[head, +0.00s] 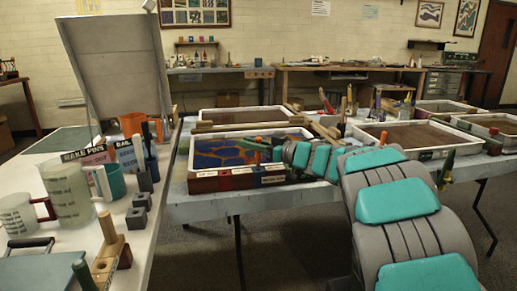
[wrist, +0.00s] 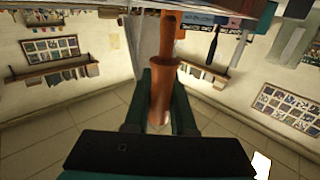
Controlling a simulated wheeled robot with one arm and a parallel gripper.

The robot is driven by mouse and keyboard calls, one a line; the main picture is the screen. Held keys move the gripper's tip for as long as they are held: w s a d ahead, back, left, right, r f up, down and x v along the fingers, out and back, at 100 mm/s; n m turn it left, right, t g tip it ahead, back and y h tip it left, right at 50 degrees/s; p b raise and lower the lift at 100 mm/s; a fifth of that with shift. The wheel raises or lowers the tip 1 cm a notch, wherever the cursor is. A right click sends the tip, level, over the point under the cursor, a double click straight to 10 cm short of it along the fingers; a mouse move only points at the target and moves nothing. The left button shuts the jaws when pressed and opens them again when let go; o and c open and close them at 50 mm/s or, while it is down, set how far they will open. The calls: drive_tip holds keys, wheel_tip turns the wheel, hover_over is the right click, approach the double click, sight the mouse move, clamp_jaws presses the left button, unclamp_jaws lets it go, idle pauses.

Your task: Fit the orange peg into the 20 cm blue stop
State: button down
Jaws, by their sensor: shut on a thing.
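The orange peg (wrist: 160,95) is in my gripper (wrist: 163,70), between the two dark teal fingers in the wrist view. Its long shaft points away from the wrist camera. In the head view my gripper (head: 285,153) is over the right part of the near marbling tray (head: 222,133), and the arm partly hides that side. The tray's front edge carries a row of red and dark blue blocks with small white labels. A dark blue block (head: 274,171) there may be the blue stop; its label is too small to read.
A side table at left holds mugs (head: 66,190), an orange cup (head: 131,124), small dark blocks (head: 136,217) and a wooden peg stand (head: 107,252). More trays (head: 425,135) stand to the right and behind. Bare floor shows between the tables.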

drive_tip(key=shift+f+b, duration=0.3)
drive_tip(key=shift+f, duration=1.55)
drive_tip(key=c, duration=0.7)
unclamp_jaws()
drive_tip(key=shift+d, duration=0.15)
drive_tip(key=v, duration=0.7)
drive_tip(key=shift+s+d, duration=0.2)
drive_tip(key=shift+d, duration=0.05)
